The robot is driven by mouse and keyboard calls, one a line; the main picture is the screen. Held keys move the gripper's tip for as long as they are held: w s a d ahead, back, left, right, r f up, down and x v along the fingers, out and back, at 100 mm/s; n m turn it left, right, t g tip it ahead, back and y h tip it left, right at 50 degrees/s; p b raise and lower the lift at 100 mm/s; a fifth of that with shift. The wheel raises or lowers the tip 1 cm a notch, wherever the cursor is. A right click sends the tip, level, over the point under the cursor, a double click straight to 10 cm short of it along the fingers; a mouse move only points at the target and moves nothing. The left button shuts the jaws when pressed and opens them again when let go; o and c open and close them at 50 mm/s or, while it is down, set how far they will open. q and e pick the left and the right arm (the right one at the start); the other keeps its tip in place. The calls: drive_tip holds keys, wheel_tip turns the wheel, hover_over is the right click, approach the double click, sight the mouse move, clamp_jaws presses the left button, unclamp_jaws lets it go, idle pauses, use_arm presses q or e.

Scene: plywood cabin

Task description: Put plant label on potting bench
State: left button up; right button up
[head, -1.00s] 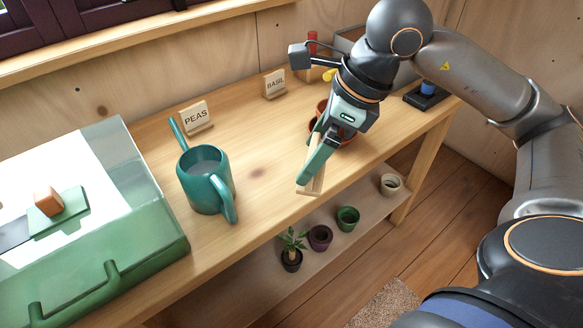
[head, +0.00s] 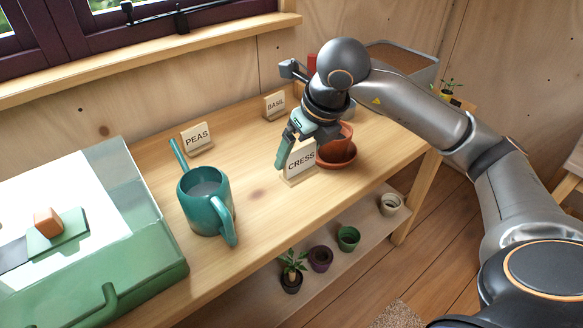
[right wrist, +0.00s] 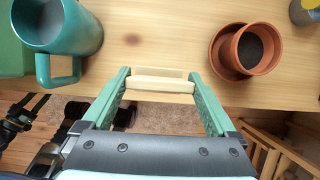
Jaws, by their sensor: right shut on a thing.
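The plant label (head: 300,161), a small wooden stand-up sign reading CRESS, is upright between the fingers of my right gripper (head: 298,148). The gripper is shut on its two side edges. In the right wrist view the label (right wrist: 160,85) shows from above, spanning the gap between the fingertips (right wrist: 158,80). Its foot is at or just above the top of the potting bench (head: 255,205); I cannot tell whether it touches. My left gripper is not in view.
A teal watering can (head: 207,195) stands left of the label, and terracotta pots (head: 336,158) stand close on its right. PEAS (head: 197,139) and BASIL (head: 274,105) signs stand along the back. A green-framed clear case (head: 130,210) fills the left end. Bench front-centre is clear.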

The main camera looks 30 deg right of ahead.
drive_tip(key=x, duration=0.5)
drive_tip(key=d+x, duration=0.1)
drive_tip(key=x, duration=0.2)
drive_tip(key=shift+w+f, duration=0.25)
drive_tip(key=shift+w, duration=0.1)
drive_tip(key=shift+f, duration=0.2)
drive_tip(key=o, duration=1)
